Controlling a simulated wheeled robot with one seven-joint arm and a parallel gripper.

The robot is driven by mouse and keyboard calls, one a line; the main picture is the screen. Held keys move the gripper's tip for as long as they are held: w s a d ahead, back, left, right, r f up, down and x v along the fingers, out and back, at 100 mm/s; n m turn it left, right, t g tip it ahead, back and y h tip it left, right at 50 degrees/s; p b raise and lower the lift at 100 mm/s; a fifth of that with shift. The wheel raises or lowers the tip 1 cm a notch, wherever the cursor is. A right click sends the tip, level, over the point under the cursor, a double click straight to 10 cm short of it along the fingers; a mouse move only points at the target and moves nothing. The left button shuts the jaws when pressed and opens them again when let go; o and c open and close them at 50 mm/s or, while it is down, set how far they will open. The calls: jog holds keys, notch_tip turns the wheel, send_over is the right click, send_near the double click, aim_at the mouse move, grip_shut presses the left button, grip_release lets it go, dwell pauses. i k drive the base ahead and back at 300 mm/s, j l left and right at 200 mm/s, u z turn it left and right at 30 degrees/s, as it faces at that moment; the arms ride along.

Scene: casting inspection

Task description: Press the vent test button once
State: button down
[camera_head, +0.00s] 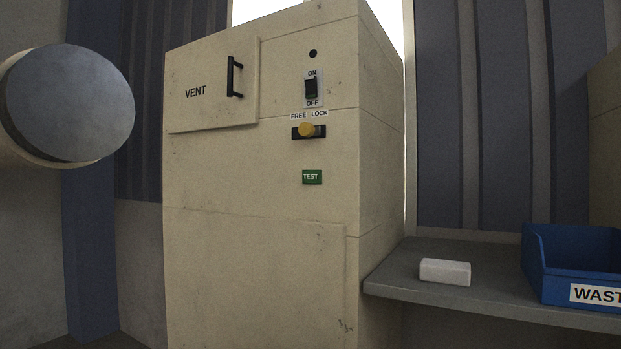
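A cream cabinet (250,240) fills the middle of the head view. On its front, right of centre, is a small green button marked TEST (312,177). Nothing covers the button. Above it a yellow knob (306,130) sits in a dark slot marked FREE and LOCK, a little left of the slot's middle. I cannot tell for certain which setting it is at. Higher up is a black ON/OFF switch (311,89) with a dark, unlit round spot (313,53) above it. A panel marked VENT (205,110) with a black handle is shut at the upper left. My gripper is not in view.
A grey shelf (410,286) juts out right of the cabinet. It holds a white block (445,271) and a blue bin with a label reading WAST (548,268), cut off by the frame edge. The space before the cabinet's button looks clear.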

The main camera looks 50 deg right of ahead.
aim_at(309, 177)
jog(key=i+j, duration=0.1)
jog(key=i, duration=0.65)
jog(key=i+z, duration=0.1)
jog(key=z, duration=1.45)
